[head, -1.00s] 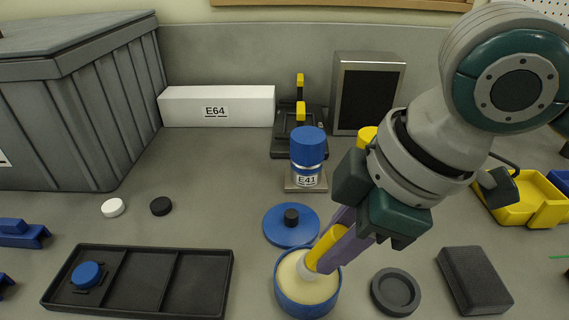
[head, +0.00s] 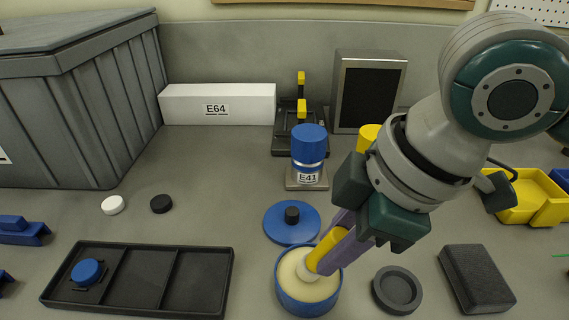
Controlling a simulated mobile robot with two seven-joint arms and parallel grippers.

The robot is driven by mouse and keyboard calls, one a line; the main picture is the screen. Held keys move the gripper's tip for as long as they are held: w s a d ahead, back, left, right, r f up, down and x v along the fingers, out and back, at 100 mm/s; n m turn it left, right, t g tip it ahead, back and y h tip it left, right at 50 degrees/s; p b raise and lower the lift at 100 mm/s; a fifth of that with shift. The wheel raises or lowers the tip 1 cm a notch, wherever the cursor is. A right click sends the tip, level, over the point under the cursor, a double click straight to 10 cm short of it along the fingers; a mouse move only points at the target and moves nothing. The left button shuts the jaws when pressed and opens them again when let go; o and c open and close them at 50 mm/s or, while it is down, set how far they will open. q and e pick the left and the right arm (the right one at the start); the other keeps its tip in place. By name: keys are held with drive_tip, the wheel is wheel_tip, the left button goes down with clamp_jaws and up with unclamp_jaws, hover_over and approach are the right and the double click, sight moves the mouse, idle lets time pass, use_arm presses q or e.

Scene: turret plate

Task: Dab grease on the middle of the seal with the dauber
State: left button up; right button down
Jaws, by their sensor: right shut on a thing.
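My right gripper (head: 346,243) is shut on the yellow handle of the dauber (head: 327,247). The dauber is tilted, with its pale tip down in an open blue pot of cream-coloured grease (head: 290,280). The tip's lower end is in or against the grease; I cannot tell how deep. The blue pot lid (head: 276,224) with a black knob lies behind the pot. No part is clearly marked as the seal; a dark round piece with a recessed middle (head: 397,288) lies right of the pot, and a blue disc (head: 87,271) sits in the left compartment of the black tray (head: 233,262). My left gripper is out of view.
A blue-capped bottle marked E41 (head: 308,160) stands behind the lid. A dark block (head: 475,278) lies at the right front, yellow bins (head: 520,205) behind it. White and black caps (head: 161,204) lie behind the tray. The grey surface between the caps and lid is clear.

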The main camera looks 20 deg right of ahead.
idle(0.7)
drive_tip(key=shift+d+f+p, duration=0.1)
drive_tip(key=shift+p, duration=0.25)
idle(0.6)
wheel_tip(320, 180, up, 7)
drive_tip(key=p, duration=0.8)
drive_tip(key=shift+p, duration=0.35)
